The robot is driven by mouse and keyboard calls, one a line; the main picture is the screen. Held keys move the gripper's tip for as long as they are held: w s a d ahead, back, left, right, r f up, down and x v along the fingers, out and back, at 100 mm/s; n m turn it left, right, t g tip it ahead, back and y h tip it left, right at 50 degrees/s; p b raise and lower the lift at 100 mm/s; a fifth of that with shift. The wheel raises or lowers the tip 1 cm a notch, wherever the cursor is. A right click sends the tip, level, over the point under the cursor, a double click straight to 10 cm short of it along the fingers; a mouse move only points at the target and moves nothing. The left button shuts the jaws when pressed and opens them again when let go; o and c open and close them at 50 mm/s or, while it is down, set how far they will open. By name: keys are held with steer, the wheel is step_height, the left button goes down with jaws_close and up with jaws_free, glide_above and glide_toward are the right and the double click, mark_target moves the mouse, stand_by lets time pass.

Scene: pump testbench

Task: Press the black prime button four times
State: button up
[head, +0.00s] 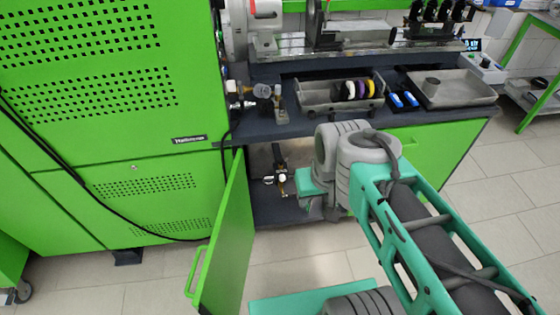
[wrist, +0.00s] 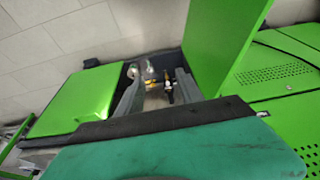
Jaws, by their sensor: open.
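I cannot pick out the black prime button in either view. The open cabinet (head: 262,207) under the bench holds a small assembly of metal and brass fittings (head: 281,178), which also shows in the wrist view (wrist: 167,84). My gripper (wrist: 157,88) is open and empty in the wrist view, with the fittings appearing between its two fingers, farther off. In the head view my arm reaches down to the cabinet opening, just right of the fittings, and hides part of the inside.
The green cabinet door (head: 228,245) stands open left of my arm. The bench top (head: 330,118) carries a grey bin (head: 312,95) with coloured rings, blue items (head: 403,99) and a metal tray (head: 456,90). A tall green machine (head: 100,120) stands left. Floor in front is clear.

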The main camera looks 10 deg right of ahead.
jaws_close()
stand_by(1.5)
